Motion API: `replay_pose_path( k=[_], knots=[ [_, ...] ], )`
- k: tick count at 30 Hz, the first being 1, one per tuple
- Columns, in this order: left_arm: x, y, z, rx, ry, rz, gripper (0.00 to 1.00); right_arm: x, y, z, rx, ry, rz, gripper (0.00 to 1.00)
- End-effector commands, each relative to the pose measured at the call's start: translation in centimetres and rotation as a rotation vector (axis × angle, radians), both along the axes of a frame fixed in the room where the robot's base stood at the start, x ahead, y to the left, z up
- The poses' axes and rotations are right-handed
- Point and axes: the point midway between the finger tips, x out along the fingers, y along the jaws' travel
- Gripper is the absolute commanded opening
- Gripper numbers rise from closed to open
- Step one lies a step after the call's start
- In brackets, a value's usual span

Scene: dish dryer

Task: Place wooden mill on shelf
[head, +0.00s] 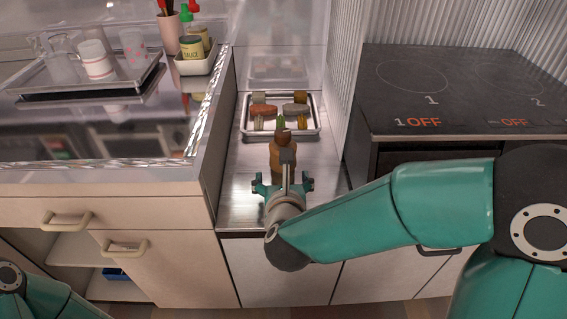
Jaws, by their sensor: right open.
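The wooden mill (283,147) stands upright on the metal counter, brown with a dark round knob on top. My right gripper (284,182) is open just in front of it, with its fingers spread to the left and right. The gripper hides the mill's lower part, and I cannot tell whether they touch. My left arm shows only at the bottom left corner, and its gripper is not in view. I cannot make out for certain which surface is the shelf; an open cabinet compartment (68,247) shows at the lower left.
A metal tray (247,131) with several food pieces lies behind the mill. A black cooktop (450,88) stands at the right. At the left, a raised counter holds a tray (30,89) with glasses and a white container (192,66) with jars. Drawers with handles are below.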

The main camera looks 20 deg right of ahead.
Motion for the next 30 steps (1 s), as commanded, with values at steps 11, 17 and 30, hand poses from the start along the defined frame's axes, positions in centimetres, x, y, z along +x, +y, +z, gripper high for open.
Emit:
replay_pose_path(
  k=[11,17,30],
  knots=[
    [0.0,0.0,-0.8,0.0,0.0,0.0,0.89,3.3,-1.3,-1.5,-0.001,0.002,0.001,0.9],
    [0.0,0.0,-0.9,0.0,0.0,0.0,0.89,4.9,-1.6,-2.0,-0.001,0.001,0.003,0.9],
    [0.0,0.0,-0.9,0.0,0.0,0.0,0.89,4.9,-1.6,-1.9,0.0,0.001,0.004,0.52]
  ],
)
